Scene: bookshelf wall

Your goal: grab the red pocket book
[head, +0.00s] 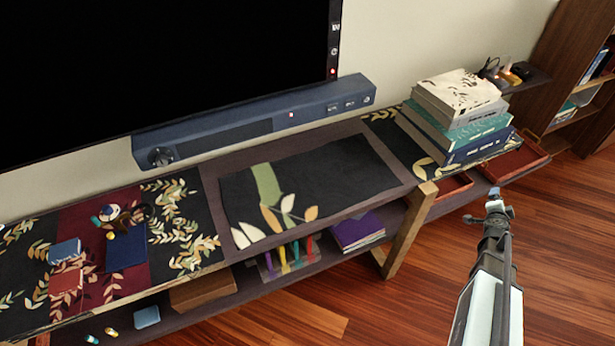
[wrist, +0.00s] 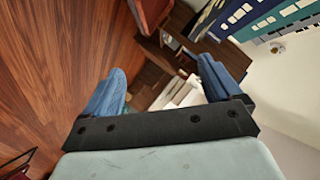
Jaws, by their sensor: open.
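A small red book (head: 66,285) lies on the left part of the long media console (head: 225,170), on a maroon and black leaf-patterned runner (head: 185,255). A light blue item (head: 65,251) sits just behind it, and a dark navy book (head: 126,251) lies to its right. My gripper (head: 494,194) is at the right, in front of the console's right end, far from the red book. In the wrist view my gripper (wrist: 160,78) shows two blue fingers spread apart, with nothing held between them. The red book is not visible in the wrist view.
A stack of large books (head: 460,115) stands on the console's right end, near my gripper. A soundbar (head: 255,120) runs under the television (head: 165,65). Small dark items (head: 122,215) sit behind the navy book. A bookshelf (head: 580,85) stands far right. The wooden floor (head: 560,240) around my gripper is clear.

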